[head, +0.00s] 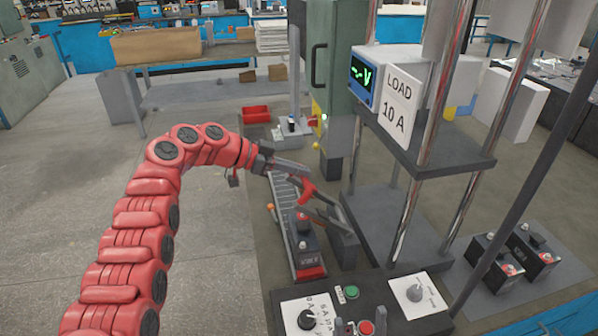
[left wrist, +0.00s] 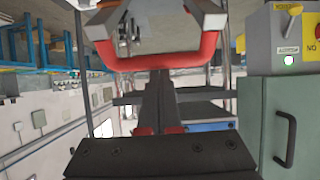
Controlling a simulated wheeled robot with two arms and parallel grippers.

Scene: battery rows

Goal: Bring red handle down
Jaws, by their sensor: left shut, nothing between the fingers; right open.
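The red handle (head: 305,191) is a red crossbar on grey side arms, low beside the posts of the test stand in the head view. In the left wrist view the red handle (left wrist: 150,63) spans the upper middle as a wide U. My left gripper (head: 303,170) reaches in from the left, its fingers closed and empty at the handle's near side. In the left wrist view the dark fingers (left wrist: 158,85) point up to the crossbar. I cannot tell if they touch it. My right gripper is not in view.
A battery (head: 303,240) stands on a roller track (head: 285,195) below the handle. The stand carries a display (head: 361,73) and a "LOAD 10 A" sign (head: 400,105). A front panel has a green button (head: 351,292) and knobs. More batteries (head: 495,260) stand at right.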

